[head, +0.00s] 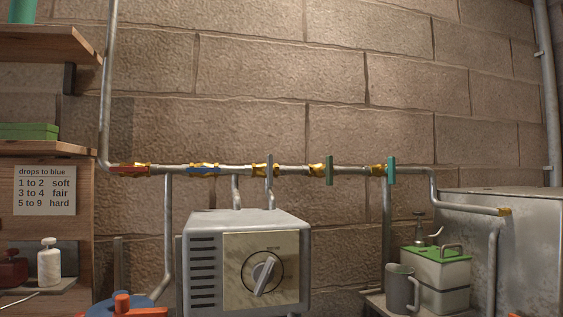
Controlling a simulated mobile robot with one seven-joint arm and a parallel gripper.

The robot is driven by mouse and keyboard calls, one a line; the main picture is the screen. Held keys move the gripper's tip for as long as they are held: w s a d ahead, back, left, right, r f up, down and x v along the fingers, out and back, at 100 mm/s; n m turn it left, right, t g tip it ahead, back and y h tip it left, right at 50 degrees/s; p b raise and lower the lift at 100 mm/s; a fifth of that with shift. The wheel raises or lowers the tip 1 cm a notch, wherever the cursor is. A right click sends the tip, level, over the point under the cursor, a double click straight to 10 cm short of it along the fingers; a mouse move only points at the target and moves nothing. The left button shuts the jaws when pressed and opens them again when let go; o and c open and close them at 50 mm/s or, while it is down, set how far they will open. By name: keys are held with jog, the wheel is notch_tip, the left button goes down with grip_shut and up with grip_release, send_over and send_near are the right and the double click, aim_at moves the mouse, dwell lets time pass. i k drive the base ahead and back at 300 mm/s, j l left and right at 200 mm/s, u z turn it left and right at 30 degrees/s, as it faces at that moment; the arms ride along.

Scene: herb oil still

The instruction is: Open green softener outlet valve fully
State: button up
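A horizontal pipe (290,170) on the wall carries several brass valves with coloured levers. A dark green lever (329,170) stands upright, crosswise to the pipe, right of the middle. A teal-green lever (391,170) further right also stands upright across the pipe. No label shows which one is the softener outlet valve. Below the pipe, left of both, is a grey box (203,262) with a dial (265,272), with pipes running down behind it.
On the same pipe, red (130,169) and blue (204,170) levers lie along it, and a grey lever (269,172) stands upright. A mug (402,288) and green-lidded container (437,275) stand below right. A metal tank (510,240) is far right. Wall above is clear.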

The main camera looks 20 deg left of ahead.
aim_at(327, 170)
jog(key=i+l+u, duration=0.15)
jog(key=u, duration=0.3)
jog(key=i+l+u, duration=0.1)
jog(key=l+u, duration=0.4)
jog(key=i+l+u, duration=0.15)
jog(key=l, duration=0.3)
jog(key=l+u, duration=0.15)
jog(key=l, duration=0.3)
